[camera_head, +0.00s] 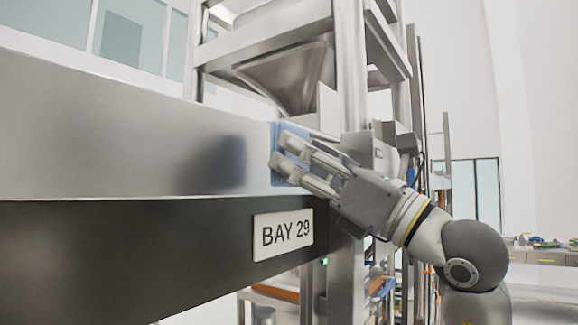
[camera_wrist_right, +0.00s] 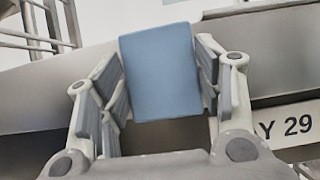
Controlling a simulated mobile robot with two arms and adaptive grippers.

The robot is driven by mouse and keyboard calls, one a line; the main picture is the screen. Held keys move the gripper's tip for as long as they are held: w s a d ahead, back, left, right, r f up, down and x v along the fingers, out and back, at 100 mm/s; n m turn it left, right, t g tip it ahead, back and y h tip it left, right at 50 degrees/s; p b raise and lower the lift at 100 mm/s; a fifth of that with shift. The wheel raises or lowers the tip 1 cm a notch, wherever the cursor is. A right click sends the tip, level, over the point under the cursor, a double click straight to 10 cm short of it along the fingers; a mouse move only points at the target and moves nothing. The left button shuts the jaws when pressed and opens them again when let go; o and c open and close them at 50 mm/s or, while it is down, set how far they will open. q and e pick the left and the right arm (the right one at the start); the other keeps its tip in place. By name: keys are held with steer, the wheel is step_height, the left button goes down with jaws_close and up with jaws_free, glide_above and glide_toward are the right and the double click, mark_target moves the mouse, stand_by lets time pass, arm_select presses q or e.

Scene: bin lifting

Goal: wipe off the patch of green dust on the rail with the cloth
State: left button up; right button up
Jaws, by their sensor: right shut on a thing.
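The rail (camera_head: 110,125) is a long grey metal beam across the left half of the head view; it also shows behind the fingers in the right wrist view (camera_wrist_right: 40,95). My right gripper (camera_head: 281,150) is shut on a blue cloth (camera_head: 275,131), at the right end of the rail's face. In the right wrist view the cloth (camera_wrist_right: 160,72) is a flat blue rectangle between the fingers. It appears against or very close to the rail; I cannot tell which. I see no green dust; the cloth and fingers hide part of the face. My left gripper is not in view.
A white sign reading BAY 29 (camera_head: 284,233) sits on the dark face below the rail. A metal frame with a hopper (camera_head: 285,75) stands behind, with an upright post (camera_head: 350,70) just right of the rail's end. The rail's face to the left is clear.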

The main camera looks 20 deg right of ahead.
steer(key=shift+s+d, duration=0.3)
steer(key=shift+s, duration=0.15)
steer(key=shift+s+d+b, duration=0.6)
steer(key=shift+s+d, duration=0.35)
steer(key=shift+s, duration=0.3)
steer(key=shift+w+a, duration=0.1)
